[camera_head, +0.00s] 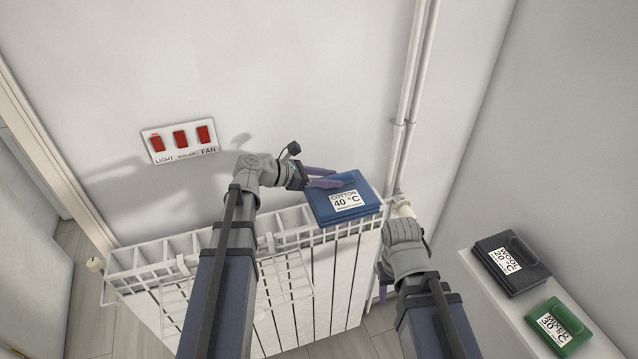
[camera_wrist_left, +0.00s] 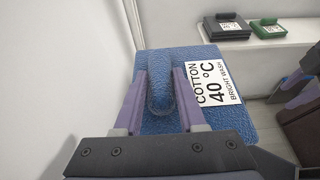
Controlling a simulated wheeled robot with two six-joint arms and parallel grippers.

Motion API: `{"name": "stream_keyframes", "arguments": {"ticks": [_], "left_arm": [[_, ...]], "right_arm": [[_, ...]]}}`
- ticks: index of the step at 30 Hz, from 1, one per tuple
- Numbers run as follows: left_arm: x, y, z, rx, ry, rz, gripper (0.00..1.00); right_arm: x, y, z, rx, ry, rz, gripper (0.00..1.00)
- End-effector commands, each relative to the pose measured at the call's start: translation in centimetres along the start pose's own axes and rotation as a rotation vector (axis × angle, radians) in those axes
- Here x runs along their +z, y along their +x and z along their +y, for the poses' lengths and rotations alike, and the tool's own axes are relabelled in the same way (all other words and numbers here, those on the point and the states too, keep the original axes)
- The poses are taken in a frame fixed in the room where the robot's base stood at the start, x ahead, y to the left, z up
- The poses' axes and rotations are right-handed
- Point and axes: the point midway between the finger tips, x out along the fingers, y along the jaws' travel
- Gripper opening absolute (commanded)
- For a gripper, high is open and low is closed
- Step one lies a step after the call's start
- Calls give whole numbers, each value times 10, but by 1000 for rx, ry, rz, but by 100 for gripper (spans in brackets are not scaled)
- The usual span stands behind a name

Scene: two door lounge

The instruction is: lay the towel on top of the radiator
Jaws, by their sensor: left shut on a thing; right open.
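The blue folded towel (camera_head: 338,211) has a white label reading COTTON 40 °C and a raised ridge on top. It is over the right end of the white radiator (camera_head: 330,275); I cannot tell whether it rests on it. My left gripper (camera_head: 326,181) is shut on the towel's ridge. In the left wrist view its two purple fingers (camera_wrist_left: 161,78) stand either side of the ridge on the towel (camera_wrist_left: 215,60). My right gripper (camera_head: 384,283) is open, low beside the radiator's right end, partly hidden by its own wrist.
A white shelf (camera_head: 486,284) at the right holds a black folded piece (camera_head: 530,270) labelled WOOL and a green one (camera_head: 573,318). A switch panel (camera_head: 180,154) with red switches is on the wall. A wire rack (camera_head: 290,285) hangs on the radiator's front. Pipes (camera_head: 404,110) rise behind its right end.

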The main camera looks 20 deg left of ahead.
Motion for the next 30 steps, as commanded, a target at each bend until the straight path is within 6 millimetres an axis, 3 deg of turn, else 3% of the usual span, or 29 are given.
{"name": "stream_keyframes", "arguments": {"ticks": [1,6,10,20,30], "left_arm": [[1,2,14,0,-1,-1,0],[2,4,43,0,-2,-1,0],[-25,10,36,1,-2,-1,0],[-33,11,37,2,-2,-1,0],[-70,20,41,6,-3,-2,0]], "right_arm": [[0,0,0,0,0,0,50],[0,0,0,0,0,0,50],[-2,27,-3,0,1,0,50],[-2,35,-3,0,1,0,50],[-4,72,-7,0,1,0,50]]}}
